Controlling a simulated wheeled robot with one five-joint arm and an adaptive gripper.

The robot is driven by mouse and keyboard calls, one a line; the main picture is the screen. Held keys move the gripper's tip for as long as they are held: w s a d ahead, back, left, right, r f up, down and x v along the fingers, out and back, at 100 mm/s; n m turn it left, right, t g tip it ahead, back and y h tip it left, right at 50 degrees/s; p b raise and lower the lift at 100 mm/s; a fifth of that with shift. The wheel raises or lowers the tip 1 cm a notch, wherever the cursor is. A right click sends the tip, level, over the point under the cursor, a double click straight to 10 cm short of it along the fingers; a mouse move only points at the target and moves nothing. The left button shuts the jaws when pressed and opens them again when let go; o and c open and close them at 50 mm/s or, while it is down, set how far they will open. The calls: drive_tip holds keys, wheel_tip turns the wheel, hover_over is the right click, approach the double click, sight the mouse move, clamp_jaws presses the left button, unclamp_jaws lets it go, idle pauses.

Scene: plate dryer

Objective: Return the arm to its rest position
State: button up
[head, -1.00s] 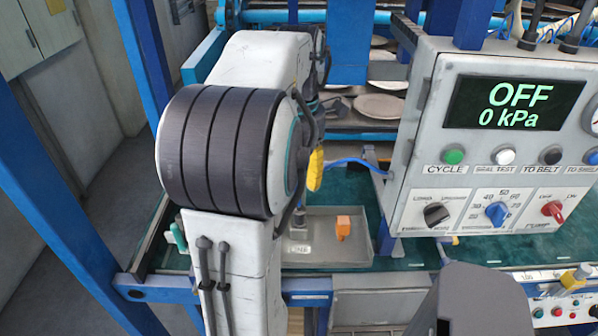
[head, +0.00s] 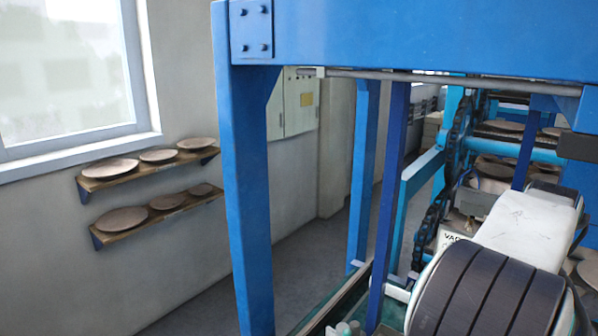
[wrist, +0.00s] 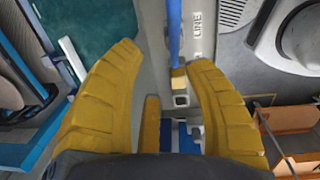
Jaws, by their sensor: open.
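My gripper (wrist: 163,56) shows in the wrist view with its two yellow fingers spread wide apart. Nothing is held between them. In the gap behind the fingers a blue hose or rod (wrist: 174,35) ends in a small tan fitting (wrist: 180,82); I cannot tell how far it is from the fingertips. In the head view my arm (head: 530,235) is at the lower right, with its dark ribbed joint cut off by the bottom edge. The gripper itself is not visible in the head view.
A blue frame with an upright post (head: 248,190) and overhead beam (head: 420,38) stands close by. Wall shelves (head: 165,168) hold several plates at the left. Chain-driven racks (head: 447,165) stand behind my arm. An orange box (wrist: 300,122) lies right in the wrist view.

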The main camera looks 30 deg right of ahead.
drive_tip(key=f+m, duration=0.2)
drive_tip(key=m, duration=0.3)
drive_tip(key=a+f+m, duration=0.1)
drive_tip(key=f+m, duration=0.1)
drive_tip(key=m, duration=0.3)
drive_tip(key=f+m, duration=0.2)
drive_tip(key=m, duration=0.4)
drive_tip(key=shift+a, duration=0.4)
drive_tip(key=w+a+n+t, duration=0.1)
drive_tip(key=w+a+n, duration=0.2)
drive_tip(key=a, duration=0.7)
drive_tip(key=w+a+n+t, duration=0.1)
drive_tip(key=w+a+n, duration=0.3)
drive_tip(key=a, duration=0.7)
drive_tip(key=w+a+n+t, duration=0.2)
drive_tip(key=w+a+n, duration=0.2)
drive_tip(key=a, duration=0.7)
drive_tip(key=shift+w+y, duration=0.4)
drive_tip(key=shift+w, duration=0.45)
